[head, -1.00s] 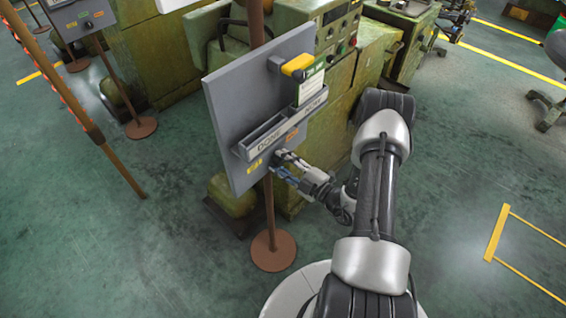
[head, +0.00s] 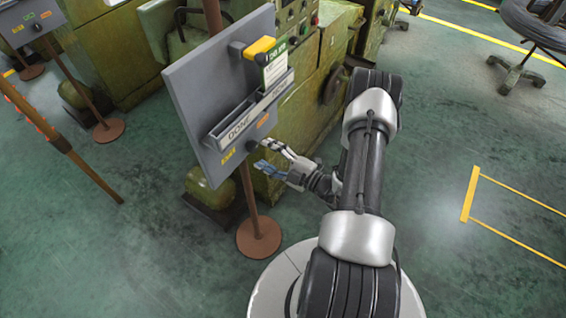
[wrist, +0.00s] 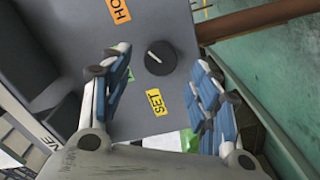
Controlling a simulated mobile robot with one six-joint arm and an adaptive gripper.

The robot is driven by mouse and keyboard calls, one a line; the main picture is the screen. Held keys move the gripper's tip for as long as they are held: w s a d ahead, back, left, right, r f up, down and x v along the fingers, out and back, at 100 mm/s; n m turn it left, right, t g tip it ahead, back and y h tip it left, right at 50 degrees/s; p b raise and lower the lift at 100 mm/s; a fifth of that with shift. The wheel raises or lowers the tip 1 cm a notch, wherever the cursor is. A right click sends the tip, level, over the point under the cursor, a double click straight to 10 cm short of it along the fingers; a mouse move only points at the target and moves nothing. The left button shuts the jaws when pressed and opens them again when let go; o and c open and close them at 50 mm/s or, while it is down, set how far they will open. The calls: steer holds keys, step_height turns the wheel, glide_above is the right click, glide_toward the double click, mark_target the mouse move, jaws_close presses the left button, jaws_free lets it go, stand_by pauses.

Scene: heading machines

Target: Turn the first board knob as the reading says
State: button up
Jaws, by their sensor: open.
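The dark round knob (head: 253,145) is low on the grey board (head: 190,100), between a yellow label on its left and an orange label on its right. In the wrist view the knob (wrist: 161,57) has a white pointer mark towards its upper left. My gripper (head: 261,154) is open in front of the knob. In the wrist view its blue-grey fingers (wrist: 160,66) stand either side of the knob, with visible gaps.
A DONE-labelled tray (head: 232,128) juts from the board above the knob. A green-topped card (head: 275,72) stands near a yellow-and-grey fixture (head: 258,47). The board's brown post (head: 248,200) stands on a round foot.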

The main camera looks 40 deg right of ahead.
steer(key=v, duration=0.7)
steer(key=shift+s, duration=0.35)
steer(key=shift+d, duration=0.1)
